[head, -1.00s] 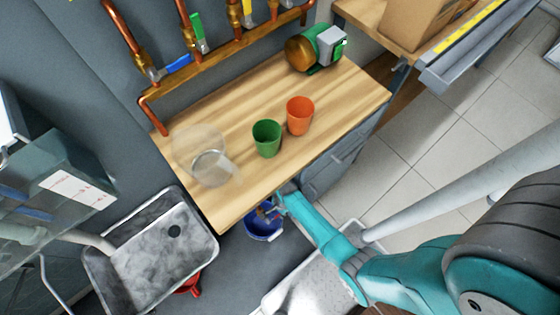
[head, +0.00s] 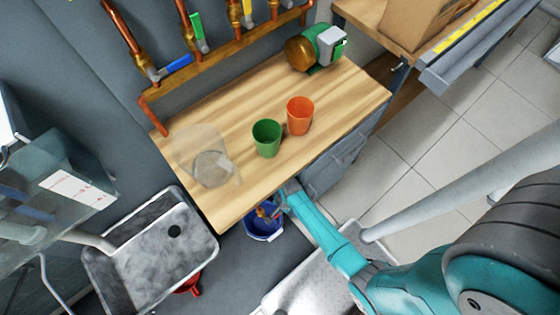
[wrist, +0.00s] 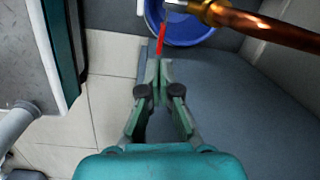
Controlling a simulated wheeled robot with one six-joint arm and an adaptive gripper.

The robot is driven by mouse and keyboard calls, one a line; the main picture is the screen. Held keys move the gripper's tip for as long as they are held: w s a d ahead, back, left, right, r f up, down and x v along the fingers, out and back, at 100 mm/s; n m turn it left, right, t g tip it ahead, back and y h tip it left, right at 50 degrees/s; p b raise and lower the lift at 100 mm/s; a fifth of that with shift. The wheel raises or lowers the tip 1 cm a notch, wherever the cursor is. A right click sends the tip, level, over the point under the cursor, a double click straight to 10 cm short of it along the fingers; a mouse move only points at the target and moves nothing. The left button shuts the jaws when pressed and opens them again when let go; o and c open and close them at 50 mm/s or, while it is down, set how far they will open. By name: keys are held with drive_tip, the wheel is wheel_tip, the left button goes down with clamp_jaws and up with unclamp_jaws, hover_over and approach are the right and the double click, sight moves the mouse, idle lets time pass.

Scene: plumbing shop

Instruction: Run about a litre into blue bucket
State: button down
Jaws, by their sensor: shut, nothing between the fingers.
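The blue bucket (head: 264,233) stands low, below the front edge of the wooden bench. It also shows in the wrist view (wrist: 194,33), partly hidden by a copper pipe with a brass tap (wrist: 212,10). The tap's red lever (wrist: 161,38) hangs in front of the bucket's left side. My gripper (wrist: 158,66) is shut and empty, its fingertips close to the lever's lower end; I cannot tell whether they touch. In the head view my gripper (head: 281,201) is beside the bucket at the bench edge. I see no clear water stream, and the bucket's water level cannot be told.
The bench (head: 200,205) carries a clear jug (head: 211,168), a green cup (head: 267,138), an orange cup (head: 299,116) and a green pump (head: 325,47). Valves with blue (head: 178,64) and green (head: 198,33) levers line the wall. A grey sink (head: 150,255) stands left.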

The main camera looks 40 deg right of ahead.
drive_tip(key=s+r+n+t, duration=0.3)
drive_tip(key=r+n, duration=0.4)
drive_tip(key=n, duration=0.8)
drive_tip(key=s+d+x, duration=0.1)
drive_tip(key=x, duration=1.2)
drive_tip(key=shift+f+h, duration=0.4)
drive_tip(key=shift+f, duration=0.15)
drive_tip(key=shift+d+f, duration=0.2)
drive_tip(key=shift+f, duration=0.35)
drive_tip(key=shift+d+f, duration=0.15)
drive_tip(key=shift+f, duration=0.9)
